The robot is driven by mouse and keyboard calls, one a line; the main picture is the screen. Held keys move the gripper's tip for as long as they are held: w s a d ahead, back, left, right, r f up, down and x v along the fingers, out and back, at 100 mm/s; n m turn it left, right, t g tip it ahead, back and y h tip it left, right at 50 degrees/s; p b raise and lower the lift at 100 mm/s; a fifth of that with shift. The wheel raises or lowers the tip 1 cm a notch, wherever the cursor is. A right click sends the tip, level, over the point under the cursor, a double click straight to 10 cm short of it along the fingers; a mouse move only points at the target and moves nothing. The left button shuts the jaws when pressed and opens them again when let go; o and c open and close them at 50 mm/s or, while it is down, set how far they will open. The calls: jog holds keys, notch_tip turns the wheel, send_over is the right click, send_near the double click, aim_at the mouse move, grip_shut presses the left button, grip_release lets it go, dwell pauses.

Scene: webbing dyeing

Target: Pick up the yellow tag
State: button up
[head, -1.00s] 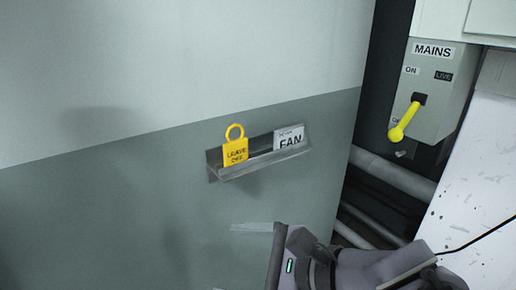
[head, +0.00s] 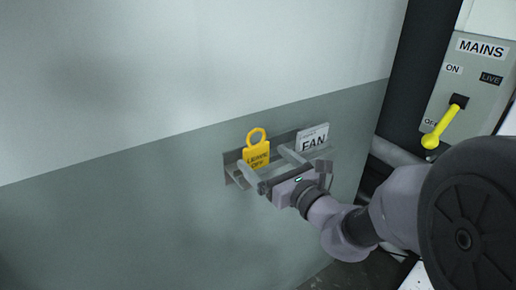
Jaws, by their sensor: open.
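The yellow tag (head: 257,156) has a ring at its top and reads "LEAVE OFF". It stands upright at the left end of a grey wall holder (head: 229,166). My gripper (head: 270,168) is open in front of the holder. One finger shows just below and in front of the tag, and the other is to the right, near the white card. The fingers look empty. I cannot tell whether either finger touches the tag or the holder. The gripper hides much of the holder's front.
A white card marked "FAN" (head: 313,140) stands at the right end of the holder, close to my gripper. At the right is a grey "MAINS" switch box (head: 474,75) with a yellow lever (head: 446,124). The wall left of the holder is clear.

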aim_at(258, 153)
jog(key=x, duration=0.4)
jog(key=shift+a+f+b, duration=0.15)
jog(key=shift+a+b, duration=0.1)
jog(key=shift+b, duration=0.1)
jog(key=shift+s+d, duration=0.1)
jog(key=c, duration=1.4)
jog(key=shift+r, duration=0.35)
notch_tip(258, 153, up, 4)
jog(key=p, duration=0.2)
jog(key=shift+f+p, duration=0.15)
jog(key=shift+p, duration=0.25)
jog(key=s+d+b, duration=0.1)
jog(key=s+b, duration=0.1)
jog(key=s, duration=0.3)
jog(key=s+d+b, duration=0.2)
jog(key=s+b, duration=0.1)
jog(key=s, duration=0.2)
jog(key=s+d+b, duration=0.1)
jog(key=s+b, duration=0.1)
jog(key=s, duration=0.3)
jog(key=shift+s+d+r+b, duration=0.15)
jog(key=shift+d+r+b, duration=0.25)
